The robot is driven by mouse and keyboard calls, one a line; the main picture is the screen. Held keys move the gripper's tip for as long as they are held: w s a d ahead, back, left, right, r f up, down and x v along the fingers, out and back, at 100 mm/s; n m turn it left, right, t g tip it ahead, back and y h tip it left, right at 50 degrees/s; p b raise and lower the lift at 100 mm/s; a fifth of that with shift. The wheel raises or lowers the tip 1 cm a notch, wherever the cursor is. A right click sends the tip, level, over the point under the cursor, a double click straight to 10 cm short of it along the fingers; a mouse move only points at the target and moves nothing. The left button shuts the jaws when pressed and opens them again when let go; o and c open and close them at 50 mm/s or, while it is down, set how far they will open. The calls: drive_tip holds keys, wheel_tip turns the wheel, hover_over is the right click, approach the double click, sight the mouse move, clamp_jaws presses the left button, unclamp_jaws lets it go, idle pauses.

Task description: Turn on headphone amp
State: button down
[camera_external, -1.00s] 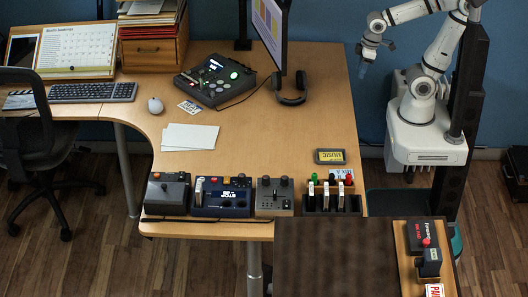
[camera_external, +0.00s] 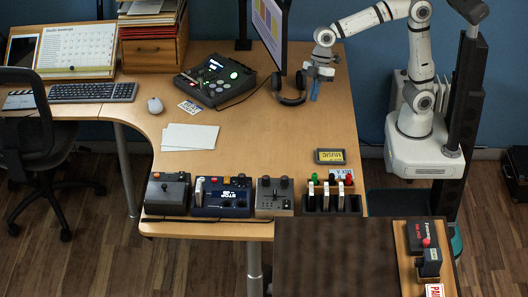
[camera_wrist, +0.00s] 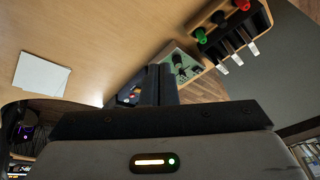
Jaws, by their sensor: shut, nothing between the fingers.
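A small grey box with dark knobs (camera_external: 274,196) stands at the desk's front edge; it looks like an audio unit, but I cannot tell for sure that it is the headphone amp. In the wrist view a grey-green box with black knobs (camera_wrist: 181,68) shows just beyond my fingers, partly hidden by them. A dark blue device (camera_external: 226,197) stands left of the grey box. My gripper (camera_external: 314,93) points down above the desk's right side, well behind these boxes, near the black headphones (camera_external: 291,99). In the wrist view its dark fingers (camera_wrist: 158,84) are together, with nothing between them.
A rack with coloured knobs (camera_external: 331,201) stands right of the grey box. A black control box (camera_external: 168,192) is at the far left of the row. A mixer-like console (camera_external: 215,80) and monitor (camera_external: 270,30) stand behind. White sheets (camera_external: 190,137) lie mid-desk; much desk around them is clear.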

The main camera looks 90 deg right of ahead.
drive_tip(key=w+a+f+n+g+y+b, duration=0.1)
drive_tip(key=w+a+f+n, duration=0.3)
drive_tip(key=a, duration=0.7)
drive_tip(key=w+a+f+n+g+y+b, duration=0.1)
drive_tip(key=w+a+f+n+y+b, duration=0.1)
drive_tip(key=a, duration=1)
drive_tip(key=w+f+n+b, duration=0.1)
drive_tip(key=w+n+b, duration=0.1)
drive_tip(key=w, duration=0.1)
drive_tip(key=shift+a+f+n+y, duration=0.25)
drive_tip(key=shift+f+n+y, duration=0.05)
drive_tip(key=shift+f+n, duration=0.1)
hover_over(287, 202)
drive_tip(key=d, duration=0.2)
wheel_tip(287, 202, down, 8)
drive_tip(key=shift+a+r+b, duration=0.1)
drive_tip(key=shift+r+b, duration=0.05)
drive_tip(key=shift+b, duration=0.25)
wheel_tip(287, 202, down, 3)
drive_tip(key=shift+r, duration=0.2)
drive_tip(key=shift+d+f, duration=0.2)
drive_tip(key=shift+f, duration=0.55)
drive_tip(key=shift+f+b, duration=0.1)
drive_tip(key=shift+b, duration=0.3)
